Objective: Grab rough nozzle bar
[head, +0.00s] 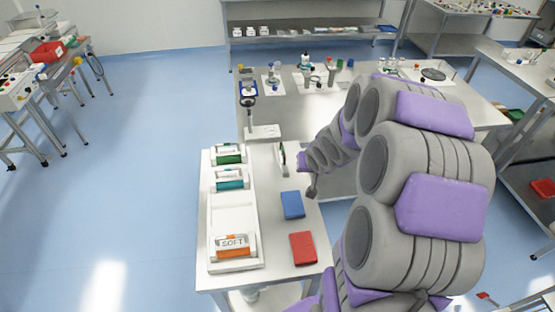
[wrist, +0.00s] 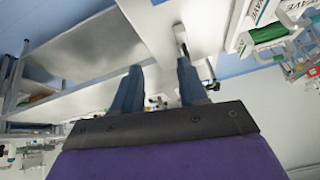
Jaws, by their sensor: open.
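A white tray (head: 214,203) on the near table holds three bars: a green one (head: 229,158) at the far end, a teal one (head: 229,182) below it, and an orange one labelled SOFT (head: 236,246) at the near end. The labels on the green and teal bars are too small to read in the head view, so I cannot tell which is the rough nozzle bar. My gripper (head: 308,176) is right of the tray, apart from it. In the wrist view my gripper (wrist: 158,85) is open, with nothing between its fingers. A green bar (wrist: 267,33) shows at upper right there, beside WAVE lettering.
A blue block (head: 292,205) and a red block (head: 303,248) lie right of the tray. A small upright piece (head: 282,158) stands near my gripper. A larger table (head: 330,103) with tools and bottles adjoins behind. Open blue floor (head: 130,160) lies left.

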